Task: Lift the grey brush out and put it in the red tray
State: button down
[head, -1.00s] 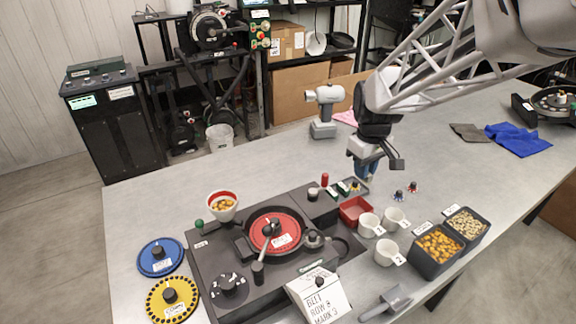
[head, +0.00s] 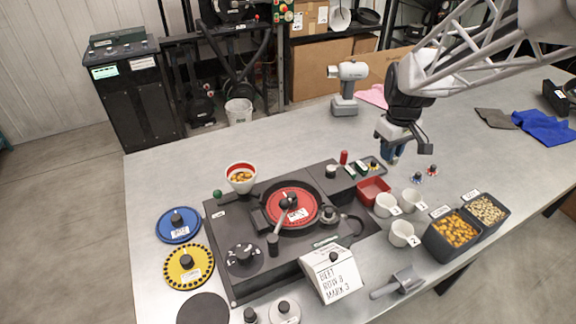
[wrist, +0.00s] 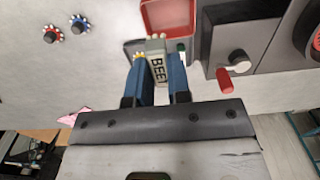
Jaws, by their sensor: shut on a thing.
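My gripper (head: 392,152) hangs over the table just behind the red tray (head: 374,187). In the wrist view its two blue fingers (wrist: 160,75) are shut on the grey brush (wrist: 157,58), a light grey block with a dark-lettered label that seems to read BEET. The brush is at a dark holder (wrist: 133,48) beside a green and white piece. I cannot tell whether its lower end is inside the holder or clear of it. The red tray (wrist: 178,33) shows at the top of the wrist view and looks empty. The fingers hide the brush in the head view.
A red peg (head: 344,157) stands left of the gripper on the black seed meter base (head: 240,285). White cups (head: 386,205) and black seed bins (head: 440,245) stand in front of it. Two small star-shaped wheels (head: 418,177) lie to its right.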

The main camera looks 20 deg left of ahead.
aim_at(387, 164)
jog(key=shift+f, duration=2.4)
jog(key=c, duration=1)
grip_release()
jog(key=shift+r, duration=0.15)
jog(key=shift+r, duration=3.75)
jog(key=shift+s, duration=0.1)
